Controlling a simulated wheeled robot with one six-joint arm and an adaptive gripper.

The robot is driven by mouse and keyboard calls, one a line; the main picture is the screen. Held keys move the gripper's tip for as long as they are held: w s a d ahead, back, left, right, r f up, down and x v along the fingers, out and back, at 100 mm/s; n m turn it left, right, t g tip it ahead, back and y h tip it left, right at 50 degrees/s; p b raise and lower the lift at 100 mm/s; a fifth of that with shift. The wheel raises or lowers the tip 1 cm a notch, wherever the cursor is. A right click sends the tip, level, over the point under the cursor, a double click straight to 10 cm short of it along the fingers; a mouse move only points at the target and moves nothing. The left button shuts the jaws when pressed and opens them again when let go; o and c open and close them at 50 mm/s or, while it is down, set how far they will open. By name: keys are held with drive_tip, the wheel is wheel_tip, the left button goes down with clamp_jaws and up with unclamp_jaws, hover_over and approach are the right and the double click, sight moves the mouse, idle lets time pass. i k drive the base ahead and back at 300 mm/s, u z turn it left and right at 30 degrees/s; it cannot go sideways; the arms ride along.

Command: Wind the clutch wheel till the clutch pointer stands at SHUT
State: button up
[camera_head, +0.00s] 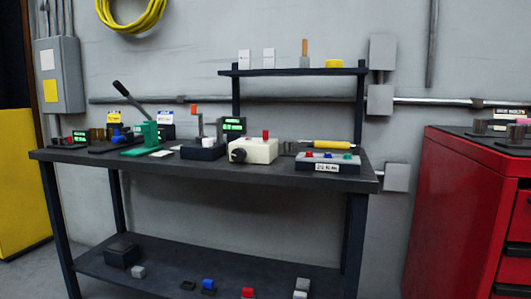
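I cannot make out a clutch wheel, a clutch pointer or a SHUT mark in the head view. A dark workbench (215,172) stands against the wall with several small devices on it. A cream box (262,151) with a red top button and a round black knob (239,155) sits near its middle; I cannot tell whether the knob bears on the clutch. A green lever press (147,135) with a raised black handle stands left of it. My gripper is not in view.
A grey box with coloured buttons (328,161) sits at the bench's right end. A red cabinet (470,205) stands at the right and a yellow cabinet (22,185) at the left. Small blocks lie on the lower shelf (225,279). A narrow floor gap separates bench and red cabinet.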

sight(239, 154)
drive_tip(key=u, duration=0.25)
drive_tip(key=i, duration=0.85)
drive_tip(key=u, duration=0.6)
